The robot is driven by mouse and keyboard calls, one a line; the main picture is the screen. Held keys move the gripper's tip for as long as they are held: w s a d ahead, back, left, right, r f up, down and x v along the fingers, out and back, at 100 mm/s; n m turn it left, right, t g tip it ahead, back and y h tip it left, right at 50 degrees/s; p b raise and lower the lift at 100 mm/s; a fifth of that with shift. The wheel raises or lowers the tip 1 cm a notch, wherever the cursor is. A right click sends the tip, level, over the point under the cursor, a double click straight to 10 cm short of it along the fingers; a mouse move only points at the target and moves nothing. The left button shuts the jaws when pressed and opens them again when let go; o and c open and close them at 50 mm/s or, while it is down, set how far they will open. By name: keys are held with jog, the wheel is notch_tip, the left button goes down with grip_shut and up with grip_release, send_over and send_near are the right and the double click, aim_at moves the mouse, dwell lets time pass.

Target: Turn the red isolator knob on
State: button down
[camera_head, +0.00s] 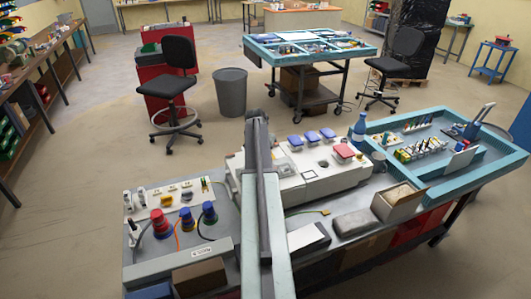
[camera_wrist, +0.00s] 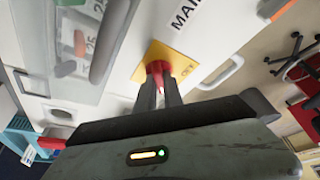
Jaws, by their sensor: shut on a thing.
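The red isolator knob (camera_wrist: 158,67) sits on a square yellow plate (camera_wrist: 182,62) on a pale panel in the wrist view. My gripper (camera_wrist: 159,84) is shut on the knob, with one dark finger on each side of it. The fingers hide part of the knob, so its exact angle is hard to tell. A white label starting "MAI" (camera_wrist: 186,12) is beside the plate. In the head view, the knob and my fingertips are not in sight; my arm rises through the middle of the picture.
In the head view, a bench with red and blue sockets (camera_head: 161,222) stands in front, with open floor behind.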

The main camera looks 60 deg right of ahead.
jog(key=c, duration=1.5)
grip_release()
jog(key=shift+o, duration=0.2)
jog(key=p+v, duration=0.7)
jog(key=shift+r, duration=0.4)
jog(key=shift+a, duration=0.1)
